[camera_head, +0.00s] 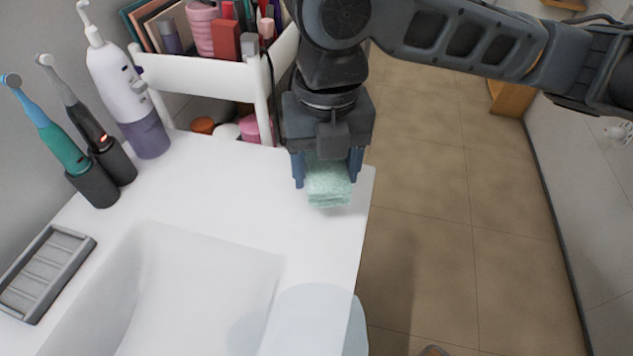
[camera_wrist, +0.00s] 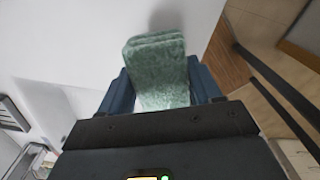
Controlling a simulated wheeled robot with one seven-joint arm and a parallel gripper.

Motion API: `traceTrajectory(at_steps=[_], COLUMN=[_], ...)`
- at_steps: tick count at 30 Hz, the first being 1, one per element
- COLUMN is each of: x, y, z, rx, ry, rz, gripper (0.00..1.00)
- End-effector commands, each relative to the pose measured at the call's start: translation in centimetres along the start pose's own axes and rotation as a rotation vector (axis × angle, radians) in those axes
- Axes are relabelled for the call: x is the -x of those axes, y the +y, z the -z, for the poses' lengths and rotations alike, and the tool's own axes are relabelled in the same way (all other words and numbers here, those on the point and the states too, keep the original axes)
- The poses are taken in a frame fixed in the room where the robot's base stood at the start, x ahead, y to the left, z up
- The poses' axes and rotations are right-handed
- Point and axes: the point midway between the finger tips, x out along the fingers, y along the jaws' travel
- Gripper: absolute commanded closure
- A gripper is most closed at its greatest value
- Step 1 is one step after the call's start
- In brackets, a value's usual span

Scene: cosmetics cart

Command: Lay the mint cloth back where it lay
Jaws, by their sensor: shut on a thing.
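The mint cloth (camera_head: 329,184) is a small folded stack, held between the two fingers of my gripper (camera_head: 328,172). In the head view it is at the back right corner of the white counter, near the right edge. I cannot tell whether its underside touches the counter. In the wrist view the mint cloth (camera_wrist: 157,72) stands out between the blue fingers of my gripper (camera_wrist: 160,90), with the white counter (camera_wrist: 85,35) beyond it. My gripper is shut on the cloth.
Two electric toothbrushes and a white-purple water flosser (camera_head: 125,95) stand at the left. A grey soap dish (camera_head: 45,272) lies beside the sink basin (camera_head: 190,295). The counter between flosser and gripper is clear. The floor lies right of the edge.

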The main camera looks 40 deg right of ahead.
Motion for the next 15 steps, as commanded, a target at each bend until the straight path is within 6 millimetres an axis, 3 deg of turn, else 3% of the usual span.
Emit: traceTrajectory(at_steps=[8,15], x=[-1.4,-4.5], y=[1.1,1.1], z=[-0.3,-0.3], rx=[-0.002,-0.002], ry=[0.001,0.002], rz=[0.001,-0.001], gripper=[0.61,0.61])
